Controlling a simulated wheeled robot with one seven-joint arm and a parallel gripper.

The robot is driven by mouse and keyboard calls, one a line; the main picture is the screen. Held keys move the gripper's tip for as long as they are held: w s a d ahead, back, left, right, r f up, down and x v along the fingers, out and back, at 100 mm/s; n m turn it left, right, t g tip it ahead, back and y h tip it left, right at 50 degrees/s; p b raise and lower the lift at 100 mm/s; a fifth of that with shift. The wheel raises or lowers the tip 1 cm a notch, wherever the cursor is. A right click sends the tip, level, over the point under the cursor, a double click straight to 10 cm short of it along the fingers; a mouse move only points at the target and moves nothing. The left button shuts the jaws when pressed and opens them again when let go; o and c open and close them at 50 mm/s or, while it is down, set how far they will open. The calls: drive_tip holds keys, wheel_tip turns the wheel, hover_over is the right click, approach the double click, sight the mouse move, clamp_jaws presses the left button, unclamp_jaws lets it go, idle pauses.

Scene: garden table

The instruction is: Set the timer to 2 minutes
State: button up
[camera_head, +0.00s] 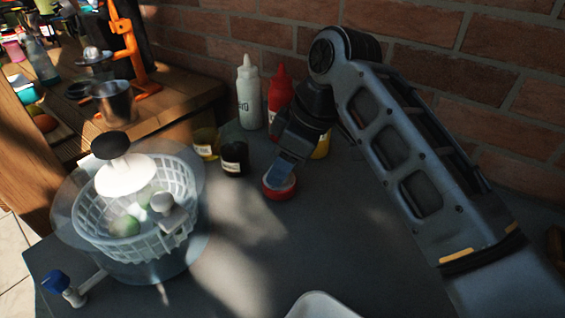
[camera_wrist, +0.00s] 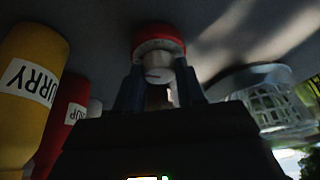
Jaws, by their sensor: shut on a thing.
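The timer (camera_head: 279,187) is a small round thing with a red base and a pale top, standing on the grey table near the middle of the head view. My gripper (camera_head: 283,172) reaches down to it from the upper right. In the wrist view the timer's red body (camera_wrist: 158,38) shows at the top centre. The two dark fingers of my gripper (camera_wrist: 158,88) are shut on the timer's pale knob (camera_wrist: 157,68), one on each side. A mark on the knob shows, but the set time cannot be read.
Behind my gripper stand a white bottle (camera_head: 248,95), a red bottle (camera_head: 280,92) and a yellow one (camera_wrist: 28,85), partly hidden in the head view. Two small jars (camera_head: 234,158) (camera_head: 206,143) are left of the timer. A salad spinner (camera_head: 130,205) stands farther left.

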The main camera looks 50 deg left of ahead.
drive_tip(key=o, duration=1)
drive_tip(key=v, duration=0.8)
drive_tip(key=shift+o, duration=0.2)
